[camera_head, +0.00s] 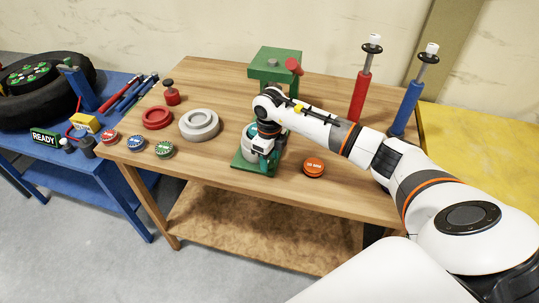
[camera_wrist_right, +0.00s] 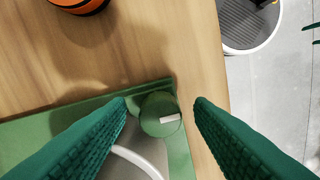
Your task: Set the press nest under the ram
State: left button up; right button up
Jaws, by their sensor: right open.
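The green press (camera_head: 275,63) stands at the back of the wooden table, with a red knob on its side. Its green base plate (camera_head: 241,166) reaches toward the front edge and also shows in the right wrist view (camera_wrist_right: 30,135). A pale grey round piece (camera_head: 250,153) on the plate, likely the nest, is partly hidden by my right gripper (camera_head: 263,150). In the wrist view, my right gripper (camera_wrist_right: 161,105) is open, its green fingers either side of a small green disc (camera_wrist_right: 158,122) and the edge of the grey piece (camera_wrist_right: 138,158). The ram is hidden. My left gripper is out of view.
An orange tin (camera_head: 314,167) lies to the right. Red (camera_head: 359,95) and blue (camera_head: 406,110) upright tools stand at the back right.

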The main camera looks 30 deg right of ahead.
jog(key=shift+f, duration=0.25)
grip_shut()
jog(key=w+d+b, duration=0.1)
jog(key=b, duration=0.1)
jog(key=w+d+b, duration=0.2)
jog(key=shift+d+f, duration=0.2)
jog(key=w+d, duration=0.1)
jog(key=w+d+b, duration=0.1)
jog(key=d, duration=0.1)
jog(key=shift+w+r, duration=0.15)
jog(key=shift+w, duration=0.15)
jog(key=shift+d, duration=0.2)
jog(key=shift+s+a+r, duration=0.1)
jog(key=shift+a, duration=0.1)
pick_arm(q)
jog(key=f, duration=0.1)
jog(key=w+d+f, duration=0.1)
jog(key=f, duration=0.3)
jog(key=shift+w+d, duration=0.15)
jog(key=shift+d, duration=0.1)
pick_arm(e)
grip_release()
